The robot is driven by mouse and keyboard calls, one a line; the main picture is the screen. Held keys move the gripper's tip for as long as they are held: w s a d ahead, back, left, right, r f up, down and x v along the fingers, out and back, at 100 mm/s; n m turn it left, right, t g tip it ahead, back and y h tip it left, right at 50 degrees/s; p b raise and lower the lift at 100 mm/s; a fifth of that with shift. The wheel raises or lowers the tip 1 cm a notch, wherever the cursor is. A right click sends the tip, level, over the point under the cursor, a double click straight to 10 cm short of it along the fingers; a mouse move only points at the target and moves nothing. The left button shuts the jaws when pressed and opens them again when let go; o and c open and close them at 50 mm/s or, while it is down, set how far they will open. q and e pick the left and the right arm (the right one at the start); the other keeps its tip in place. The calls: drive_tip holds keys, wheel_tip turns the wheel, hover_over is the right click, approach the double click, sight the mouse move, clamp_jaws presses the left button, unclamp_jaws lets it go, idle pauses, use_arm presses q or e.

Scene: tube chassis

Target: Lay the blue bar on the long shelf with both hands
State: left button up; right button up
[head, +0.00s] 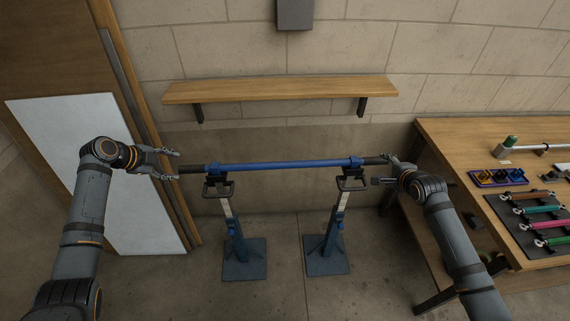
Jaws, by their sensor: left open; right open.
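The blue bar (280,164) with dark ends lies level across the tops of two blue stands, the left stand (238,240) and the right stand (334,232). The long wooden shelf (280,89) is on the wall behind and above the bar, and its top looks empty. My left gripper (176,164) is open at the bar's left dark end. My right gripper (384,170) is open at the bar's right dark end. I cannot tell whether either gripper touches the bar.
A wooden workbench (450,135) stands at the right with several coloured tools on a dark mat (535,222) and a blue tray (497,178). A door with a white panel (95,160) is at the left. A grey box (295,13) hangs on the wall above the shelf.

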sight(190, 168)
use_arm(q)
drive_tip(key=x, duration=1.1)
drive_tip(key=shift+a, duration=0.15)
use_arm(e)
drive_tip(key=x, duration=1.1)
drive_tip(key=shift+r, duration=0.1)
use_arm(q)
clamp_jaws()
use_arm(e)
clamp_jaws()
